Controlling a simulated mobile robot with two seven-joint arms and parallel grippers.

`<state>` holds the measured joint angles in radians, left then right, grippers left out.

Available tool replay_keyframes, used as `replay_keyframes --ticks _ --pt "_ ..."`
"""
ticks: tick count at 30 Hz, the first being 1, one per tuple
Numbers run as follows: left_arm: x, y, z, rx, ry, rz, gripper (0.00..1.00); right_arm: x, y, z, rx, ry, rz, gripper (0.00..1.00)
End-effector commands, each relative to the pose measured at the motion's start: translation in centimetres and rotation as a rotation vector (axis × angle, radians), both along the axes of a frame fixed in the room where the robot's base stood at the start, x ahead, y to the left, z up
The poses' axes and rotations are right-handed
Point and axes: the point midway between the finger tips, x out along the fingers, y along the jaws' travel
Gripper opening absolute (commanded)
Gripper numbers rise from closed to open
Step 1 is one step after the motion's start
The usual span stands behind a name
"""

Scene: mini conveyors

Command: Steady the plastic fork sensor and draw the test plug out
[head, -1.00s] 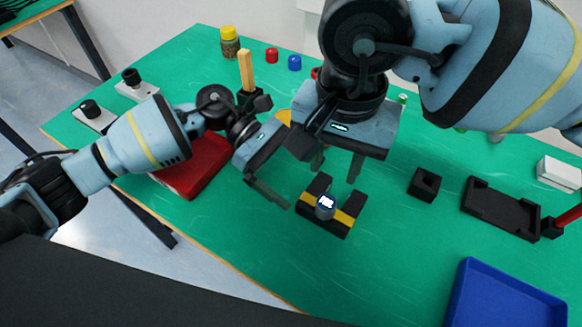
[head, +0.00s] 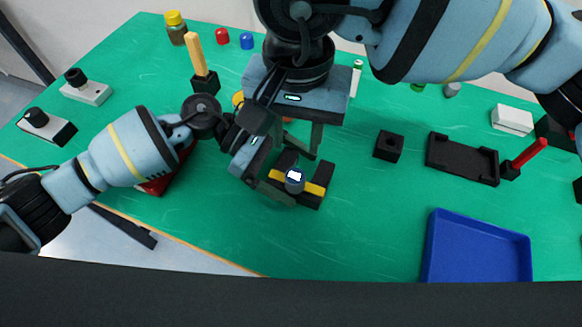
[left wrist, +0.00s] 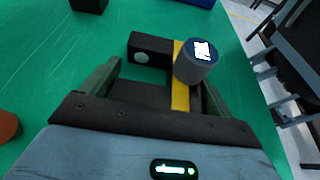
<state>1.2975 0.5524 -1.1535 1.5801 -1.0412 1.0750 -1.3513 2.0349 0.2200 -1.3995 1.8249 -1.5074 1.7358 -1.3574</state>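The fork sensor (head: 317,190), a black U-shaped block with a yellow band, lies on the green table. It also shows in the left wrist view (left wrist: 150,52). The test plug (head: 295,186), a grey cylinder with a white-marked top, stands upright in it; the left wrist view shows it too (left wrist: 196,70). My left gripper (head: 299,178) is open, its fingers either side of the sensor; the left wrist view shows a gap beside the left finger, and contact cannot be told.
A black socket block (head: 388,146), a black tray (head: 462,158) and a blue tray (head: 478,248) lie to the right. A wooden-handled tool in a holder (head: 204,78) stands behind my left arm. The table before the blue tray's left side is clear.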

Motion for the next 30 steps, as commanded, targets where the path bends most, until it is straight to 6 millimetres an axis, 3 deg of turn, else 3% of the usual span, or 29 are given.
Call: replay_keyframes --ticks 1,8,30 --pt "0.01 0.02 0.0 0.0 0.0 0.0 0.8 0.0 0.0 0.0 0.0 0.0 0.0 0.36" --pt "0.02 0.04 0.0 0.0 0.0 0.0 0.52 0.0 0.0 0.0 0.0 0.0 0.0 0.36" --pt "0.01 0.06 -0.2 0.001 0.001 0.0 0.52 0.0 0.0 -0.22 0.0 0.002 0.0 0.36"
